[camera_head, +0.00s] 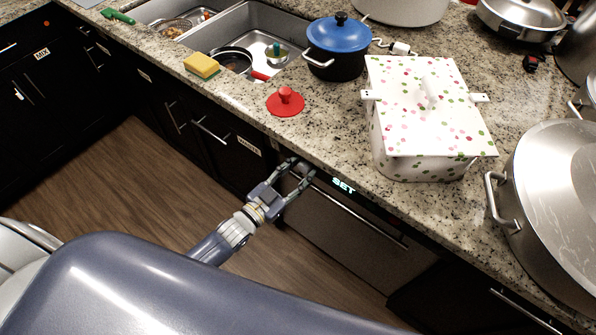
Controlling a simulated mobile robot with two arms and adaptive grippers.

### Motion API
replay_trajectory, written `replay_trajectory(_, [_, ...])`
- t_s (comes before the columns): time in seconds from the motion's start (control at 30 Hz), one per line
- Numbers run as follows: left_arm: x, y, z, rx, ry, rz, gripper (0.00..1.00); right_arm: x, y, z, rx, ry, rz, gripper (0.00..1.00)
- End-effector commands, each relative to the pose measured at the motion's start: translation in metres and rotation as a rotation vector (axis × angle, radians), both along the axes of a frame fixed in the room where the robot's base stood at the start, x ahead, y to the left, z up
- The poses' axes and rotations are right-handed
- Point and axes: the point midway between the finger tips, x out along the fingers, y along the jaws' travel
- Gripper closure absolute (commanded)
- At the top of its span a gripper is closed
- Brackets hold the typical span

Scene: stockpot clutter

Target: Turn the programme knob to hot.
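A built-in appliance with a silver door (345,235) sits under the counter, and its dark top strip has a lit display (343,185) reading "SET". My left gripper (301,169) is at the left end of that strip, left of the display. Its two fingers are spread apart and their tips reach to the strip, just under the counter edge. I cannot make out the programme knob clearly; the fingers cover that part of the strip. I cannot tell whether the fingertips touch anything. My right gripper is not in view.
The granite counter (330,125) overhangs just above my gripper. On it stand a red lid (286,102), a blue-lidded pot (338,45), a dotted white box (425,110) and a large steel pot (560,200). The door's bar handle (360,218) lies below. Wooden floor (130,180) is clear.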

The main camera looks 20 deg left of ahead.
Motion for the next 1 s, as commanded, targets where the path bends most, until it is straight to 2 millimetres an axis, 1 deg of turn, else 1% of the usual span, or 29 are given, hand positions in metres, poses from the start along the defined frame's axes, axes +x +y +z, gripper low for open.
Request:
replay_trajectory(0.03, [-0.0001, 0.0, 0.0001, 0.0, 0.0, 0.0, 0.79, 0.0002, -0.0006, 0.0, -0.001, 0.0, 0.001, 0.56])
replay_trajectory(0.1, [-0.0001, 0.0, 0.0002, 0.0, 0.0, 0.0, 0.94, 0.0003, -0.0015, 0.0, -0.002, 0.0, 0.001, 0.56])
replay_trajectory(0.37, [-0.0001, 0.0001, 0.0004, 0.009, -0.004, 0.0, 0.95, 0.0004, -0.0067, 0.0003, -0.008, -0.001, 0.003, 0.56])
replay_trajectory(0.57, [0.0, -0.0001, 0.001, 0.068, -0.026, 0.001, 0.95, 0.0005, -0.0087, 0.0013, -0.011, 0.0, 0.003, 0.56])
replay_trajectory(0.77, [0.0001, -0.0003, 0.0018, 0.195, -0.074, 0.001, 0.95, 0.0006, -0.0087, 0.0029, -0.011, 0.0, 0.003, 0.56])
replay_trajectory(1.0, [-0.0001, -0.0006, 0.0014, 0.404, -0.148, 0.002, 0.95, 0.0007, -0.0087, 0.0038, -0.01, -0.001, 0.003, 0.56])
